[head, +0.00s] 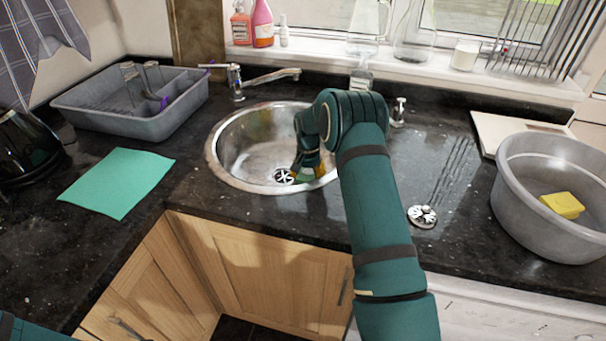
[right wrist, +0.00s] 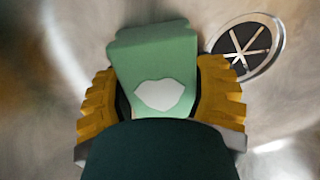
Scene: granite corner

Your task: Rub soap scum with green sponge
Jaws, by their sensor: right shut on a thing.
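My right gripper (head: 308,172) reaches down into the round steel sink (head: 222,152). In the right wrist view my right gripper (right wrist: 165,95) has its yellow finger pads shut on the two sides of a green sponge (right wrist: 150,60). A whitish patch (right wrist: 160,95) shows against the sponge's near part; I cannot tell what it is. The sponge is just left of the drain (right wrist: 243,50) in that view. In the head view the sponge is mostly hidden by the gripper, close to the drain (head: 284,176). I cannot clearly make out soap scum. My left gripper is out of view.
A grey basin (head: 515,205) with a yellow sponge (head: 562,204) stands at the right. A grey dish rack (head: 150,122) and green cloth (head: 118,182) lie at the left. A tap (head: 262,78) and soap bottle (head: 361,78) stand behind the sink.

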